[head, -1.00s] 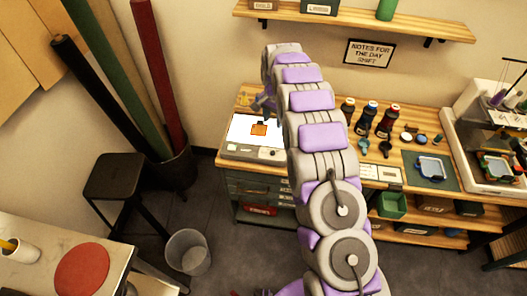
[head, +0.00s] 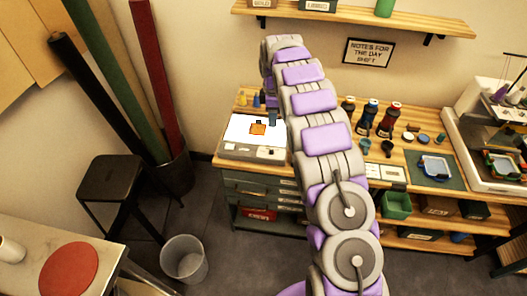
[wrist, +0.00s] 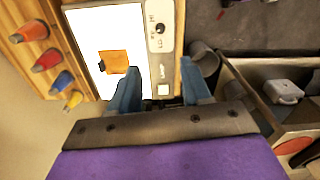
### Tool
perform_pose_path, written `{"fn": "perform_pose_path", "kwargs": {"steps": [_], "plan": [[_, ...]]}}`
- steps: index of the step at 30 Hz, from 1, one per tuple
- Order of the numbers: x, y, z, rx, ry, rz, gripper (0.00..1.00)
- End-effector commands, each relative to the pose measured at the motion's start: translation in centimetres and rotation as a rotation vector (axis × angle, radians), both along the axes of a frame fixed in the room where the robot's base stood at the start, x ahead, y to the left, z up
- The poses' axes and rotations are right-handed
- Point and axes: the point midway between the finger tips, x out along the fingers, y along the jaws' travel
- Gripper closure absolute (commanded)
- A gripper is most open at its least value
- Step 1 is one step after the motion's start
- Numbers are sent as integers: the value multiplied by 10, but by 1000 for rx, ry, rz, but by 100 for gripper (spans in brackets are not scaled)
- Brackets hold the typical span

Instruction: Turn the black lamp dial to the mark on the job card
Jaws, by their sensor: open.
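The light box (head: 240,152) with a glowing white top stands at the left end of the bench. In the wrist view its pale control strip (wrist: 165,50) carries a small round black dial (wrist: 158,29) with tiny marks around it. My gripper (wrist: 160,90) is open, its blue fingers over the strip, apart from that dial. A dark part shows between the fingers near the palm; I cannot tell what it is. In the head view my arm hides most of the gripper. White cards (head: 385,172) lie at the bench front; their print is unreadable.
An orange square (head: 258,129) lies on the lit top. Several coloured cones (wrist: 45,60) stand behind the box. Bottles (head: 366,117) and a green mat (head: 450,172) are to the right. Open drawers or bins (wrist: 285,95) sit below the bench front.

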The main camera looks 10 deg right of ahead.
Motion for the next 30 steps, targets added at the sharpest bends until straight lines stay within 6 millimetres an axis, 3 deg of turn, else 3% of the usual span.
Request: {"fn": "perform_pose_path", "kwargs": {"steps": [8,30], "plan": [[-1,-4,-14,1,3,65,52],[-2,-4,-152,1,4,63,52]]}}
